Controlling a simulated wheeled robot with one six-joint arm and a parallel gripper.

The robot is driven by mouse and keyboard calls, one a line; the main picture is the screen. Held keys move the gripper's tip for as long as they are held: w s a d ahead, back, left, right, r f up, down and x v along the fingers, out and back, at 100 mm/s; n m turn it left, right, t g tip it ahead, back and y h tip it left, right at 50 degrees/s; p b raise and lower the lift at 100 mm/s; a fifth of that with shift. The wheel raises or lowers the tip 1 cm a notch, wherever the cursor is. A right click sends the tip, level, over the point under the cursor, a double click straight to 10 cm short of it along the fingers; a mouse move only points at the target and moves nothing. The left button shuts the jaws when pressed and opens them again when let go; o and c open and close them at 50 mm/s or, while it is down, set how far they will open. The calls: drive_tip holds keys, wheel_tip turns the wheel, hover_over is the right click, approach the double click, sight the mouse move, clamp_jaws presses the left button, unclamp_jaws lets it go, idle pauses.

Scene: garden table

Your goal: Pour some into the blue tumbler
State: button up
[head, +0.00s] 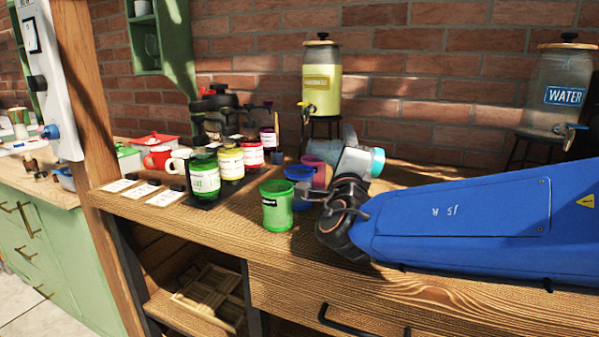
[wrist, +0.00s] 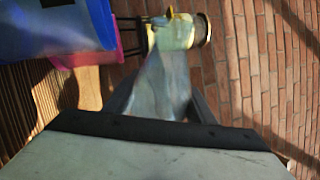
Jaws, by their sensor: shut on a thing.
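The blue tumbler (head: 298,174) stands on the wooden table between a green tumbler (head: 277,207) and a pink tumbler (head: 322,171). In the wrist view, which is turned sideways, the blue tumbler (wrist: 55,28) fills the upper left, with the pink tumbler (wrist: 92,50) partly behind it. My gripper (wrist: 160,108) is shut on a translucent grey-blue vessel (wrist: 163,82). The vessel is also partly visible in the head view (head: 323,150), close above and behind the tumblers. I cannot tell its contents or exact tilt, and no stream shows.
A yellow-filled dispenser (head: 322,85) with a tap stands behind on a stand. A water dispenser (head: 560,95) stands at the right. The table's front strip is clear.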

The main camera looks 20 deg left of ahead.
drive_tip(key=shift+s+a+r+n+y, duration=0.1)
drive_tip(key=shift+a+r+n+y, duration=0.25)
drive_tip(key=shift+n, duration=0.45)
drive_tip(key=shift+d, duration=0.25)
drive_tip(key=shift+w+d+n, duration=0.2)
drive_tip(key=shift+n, duration=0.1)
drive_tip(key=shift+d+y, duration=0.15)
drive_tip(key=shift+y, duration=0.1)
drive_tip(key=shift+w+f+n, duration=0.1)
drive_tip(key=shift+f+n, duration=0.05)
drive_tip(key=shift+n, duration=0.25)
idle(0.3)
drive_tip(key=shift+w+d+f+m+h, duration=0.15)
drive_tip(key=shift+m+h, duration=0.3)
drive_tip(key=shift+m, duration=0.8)
drive_tip(key=shift+s+d+f+m+h, duration=0.15)
drive_tip(key=shift+m+h, duration=0.25)
drive_tip(key=shift+m, duration=0.8)
drive_tip(key=shift+w+d+f+m+h, duration=0.15)
drive_tip(key=shift+m+h, duration=0.3)
drive_tip(key=shift+m, duration=0.8)
